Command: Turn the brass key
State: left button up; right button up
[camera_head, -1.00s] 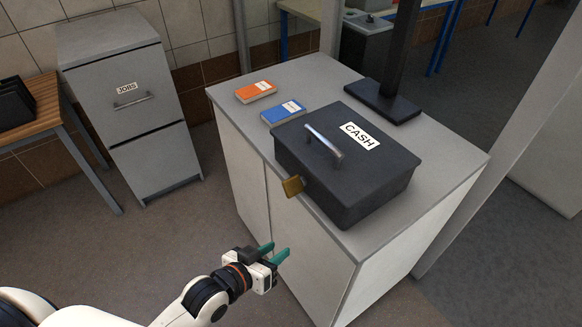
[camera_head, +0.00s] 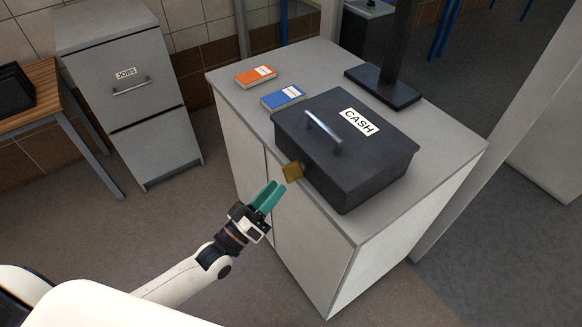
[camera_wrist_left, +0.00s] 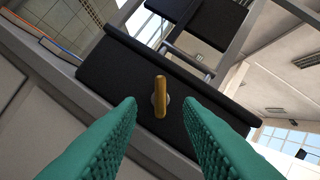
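The brass key (camera_head: 292,172) sticks out of the front side of the dark cash box (camera_head: 357,185), near its left corner. In the left wrist view the key (camera_wrist_left: 160,97) is seen edge-on, upright, in front of a round lock plate. My left gripper (camera_head: 272,189) is just short of the key, to its lower left in the head view. Its green fingers are apart with nothing between them. In the left wrist view the left gripper (camera_wrist_left: 161,112) has its fingertips either side of the key's line, not touching it. My right gripper is not in view.
The cash box stands on a grey cabinet (camera_head: 450,185). An orange book (camera_head: 256,76) and a blue book (camera_head: 283,97) lie behind it, and a dark post base (camera_head: 383,88) stands further back. A grey filing cabinet (camera_head: 125,100) is at the left.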

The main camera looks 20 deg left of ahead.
aim_at(291, 174)
pick_arm(q)
jog(key=p+x, duration=0.1)
jog(key=x, duration=0.6)
jog(key=shift+f, duration=0.1)
grip_shut()
